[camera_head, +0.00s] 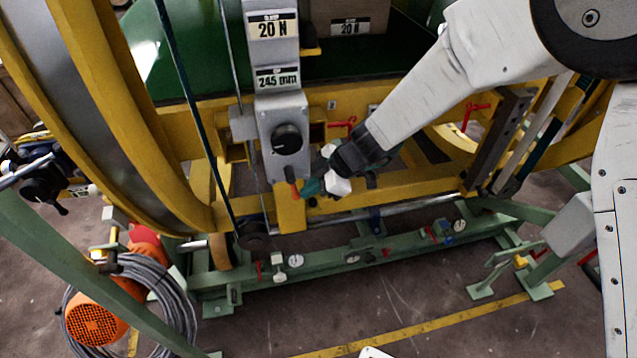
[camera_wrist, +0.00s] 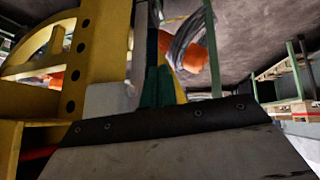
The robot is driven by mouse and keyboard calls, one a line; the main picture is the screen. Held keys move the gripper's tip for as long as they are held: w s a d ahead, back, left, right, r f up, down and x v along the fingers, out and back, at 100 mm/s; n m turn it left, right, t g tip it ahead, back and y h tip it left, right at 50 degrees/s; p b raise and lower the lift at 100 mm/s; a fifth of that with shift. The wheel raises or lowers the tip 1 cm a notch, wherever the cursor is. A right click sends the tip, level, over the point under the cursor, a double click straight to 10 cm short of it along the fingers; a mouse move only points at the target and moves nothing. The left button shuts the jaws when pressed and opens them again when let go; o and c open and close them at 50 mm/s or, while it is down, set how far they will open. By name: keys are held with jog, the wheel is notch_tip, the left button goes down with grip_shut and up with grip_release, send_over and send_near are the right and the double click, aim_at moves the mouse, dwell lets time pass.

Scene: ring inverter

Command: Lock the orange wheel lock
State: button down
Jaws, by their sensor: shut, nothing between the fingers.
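A small orange-red piece (camera_head: 295,190) shows right at the tip of my gripper (camera_head: 313,187) in the head view. It sits just above a yellow block (camera_head: 290,215), below a grey box with a black knob (camera_head: 286,139). I cannot tell for sure that this piece is the orange wheel lock, or whether the fingertips touch it. My gripper is shut and empty. In the wrist view its teal fingers (camera_wrist: 157,88) stand close together beside a grey block (camera_wrist: 108,101), and no lock is clear there.
The large yellow ring (camera_head: 122,90) rises at the left. A green base beam (camera_head: 330,258) with gauges runs below. Red handles (camera_head: 342,124) stick out on the yellow frame. An orange motor (camera_head: 94,320) and coiled grey cable (camera_head: 168,290) lie lower left. The floor in front is open.

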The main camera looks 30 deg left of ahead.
jog(key=shift+s+a+f, duration=0.2)
jog(key=shift+s+f, duration=0.05)
jog(key=shift+f, duration=0.05)
dwell(0.6)
jog(key=w+d, duration=0.6)
jog(key=d, duration=0.6)
jog(key=shift+w+d+r, duration=0.2)
jog(key=shift+w+r, duration=0.1)
jog(key=shift+w, duration=0.1)
